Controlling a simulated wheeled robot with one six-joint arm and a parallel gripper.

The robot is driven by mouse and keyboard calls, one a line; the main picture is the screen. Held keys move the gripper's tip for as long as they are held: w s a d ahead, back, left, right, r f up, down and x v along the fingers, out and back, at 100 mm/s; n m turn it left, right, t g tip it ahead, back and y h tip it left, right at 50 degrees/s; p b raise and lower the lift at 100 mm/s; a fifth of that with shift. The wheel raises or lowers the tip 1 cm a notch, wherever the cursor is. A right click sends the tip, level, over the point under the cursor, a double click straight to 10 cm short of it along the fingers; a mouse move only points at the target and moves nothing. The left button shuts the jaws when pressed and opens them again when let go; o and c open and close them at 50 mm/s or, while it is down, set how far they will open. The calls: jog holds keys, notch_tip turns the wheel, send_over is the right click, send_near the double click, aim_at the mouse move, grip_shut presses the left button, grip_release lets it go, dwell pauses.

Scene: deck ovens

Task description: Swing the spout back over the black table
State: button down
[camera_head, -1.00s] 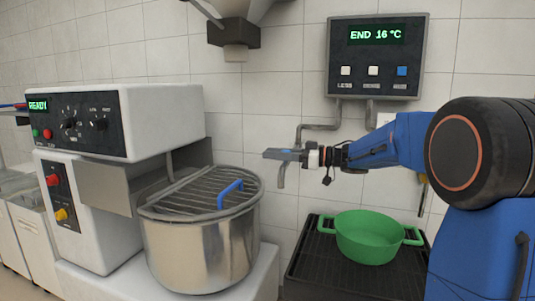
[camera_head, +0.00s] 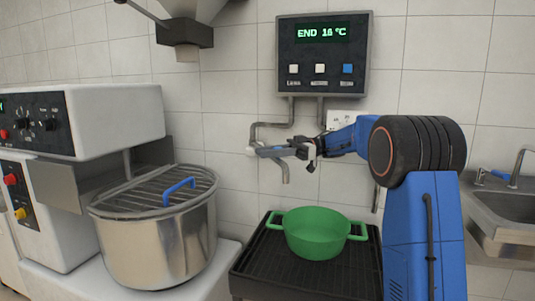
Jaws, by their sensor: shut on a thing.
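The spout (camera_head: 285,173) is a grey metal pipe fed from the wall pipe below the control box. Its bent-down outlet hangs over the back left part of the black table (camera_head: 255,277), as seen in the picture. My gripper (camera_head: 268,151) is shut on the spout's horizontal part, just above the outlet. The jaws partly hide the pipe there. The black table has a ribbed top and stands low against the wall. A green two-handled pot (camera_head: 318,238) sits on it, right of and below the outlet, and looks empty.
A mixer with a steel bowl (camera_head: 150,240) and a wire guard stands at the left. A control box (camera_head: 322,55) reading "END 16 °C" hangs on the wall above the spout. A steel sink (camera_head: 505,215) is at the right.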

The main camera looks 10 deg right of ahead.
jog(key=shift+r, duration=0.1)
jog(key=c, duration=1.4)
grip_release()
jog(key=shift+d, duration=0.15)
jog(key=w+d, duration=0.1)
jog(key=d, duration=0.6)
jog(key=shift+d, duration=0.15)
jog(key=shift+c, duration=0.7)
